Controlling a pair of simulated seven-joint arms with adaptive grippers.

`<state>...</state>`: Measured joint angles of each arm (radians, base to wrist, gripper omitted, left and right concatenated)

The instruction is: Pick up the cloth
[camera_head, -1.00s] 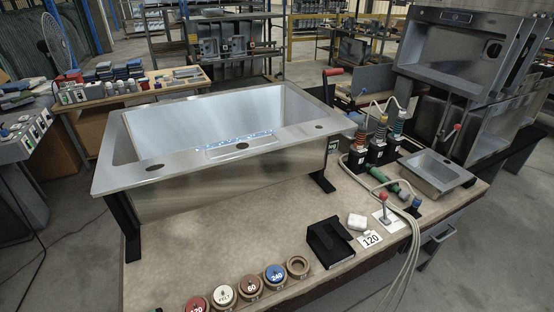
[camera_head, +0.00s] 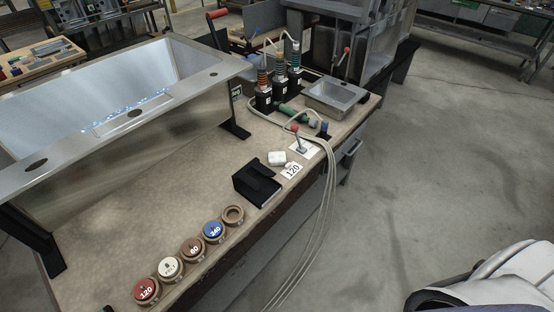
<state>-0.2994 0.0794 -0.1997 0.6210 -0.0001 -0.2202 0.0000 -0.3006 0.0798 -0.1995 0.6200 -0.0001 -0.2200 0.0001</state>
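A small white, soft-edged item (camera_head: 277,158) lies on the workbench between a black holder and a white card marked 120. It may be the cloth, but it is too small to tell for sure. No other cloth shows. Neither my left nor my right gripper can be made out. A white and dark rounded part, likely of my own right arm, shows at the lower right, away from the bench.
The workbench (camera_head: 150,195) holds a large steel sink (camera_head: 165,110), a black holder (camera_head: 257,182), several round discs along the front edge, upright tools (camera_head: 263,90), a small steel basin (camera_head: 335,97) and hanging cables (camera_head: 325,190). Open floor lies right.

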